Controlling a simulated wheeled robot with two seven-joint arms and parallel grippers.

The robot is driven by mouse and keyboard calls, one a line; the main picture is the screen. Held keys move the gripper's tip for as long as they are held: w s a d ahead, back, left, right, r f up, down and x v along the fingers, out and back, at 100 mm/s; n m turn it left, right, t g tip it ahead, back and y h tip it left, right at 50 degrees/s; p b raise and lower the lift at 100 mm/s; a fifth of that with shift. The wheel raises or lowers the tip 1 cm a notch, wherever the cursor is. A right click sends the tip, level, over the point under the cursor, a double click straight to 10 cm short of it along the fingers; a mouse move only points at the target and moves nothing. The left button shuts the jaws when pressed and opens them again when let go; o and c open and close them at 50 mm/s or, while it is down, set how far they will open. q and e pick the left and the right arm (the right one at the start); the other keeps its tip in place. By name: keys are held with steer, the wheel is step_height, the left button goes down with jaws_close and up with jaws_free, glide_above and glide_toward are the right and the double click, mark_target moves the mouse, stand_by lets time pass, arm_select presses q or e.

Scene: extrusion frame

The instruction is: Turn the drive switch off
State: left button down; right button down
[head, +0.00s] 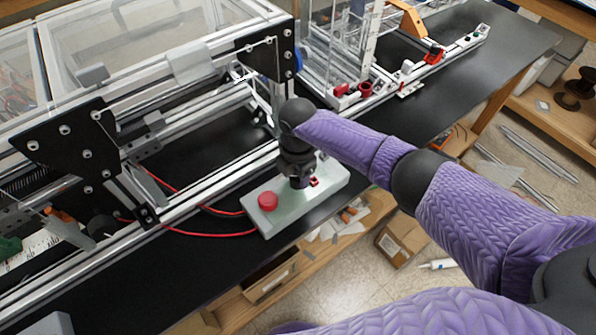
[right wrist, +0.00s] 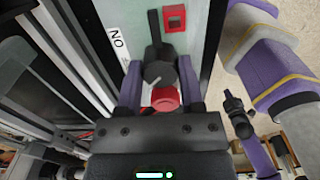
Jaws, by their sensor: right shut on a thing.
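The pale green control box (head: 335,183) lies on the black bench top with a red button (head: 267,200) at its near left end. My right gripper (head: 300,182) comes down onto the box from above and hides most of the switch in the head view.
A red square frame (right wrist: 175,18) sits on the box beyond the knob. Red cables (head: 215,233) run from the box toward the aluminium extrusion frame (head: 195,178) at left. Bare bench lies in front of the box at left.

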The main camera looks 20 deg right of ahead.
stand_by(0.3)
steer(key=c, duration=0.6)
jaws_free()
steer(key=o, duration=0.3)
arm_select(q)
steer(key=shift+d, duration=0.45)
arm_select(e)
steer(key=shift+o, duration=0.4)
arm_select(q)
steer(key=shift+w+a+r+p, duration=0.1)
steer(key=shift+a+r+p, duration=0.1)
steer(key=shift+r+p, duration=1.05)
arm_select(e)
step_height(320, 180, up, 10)
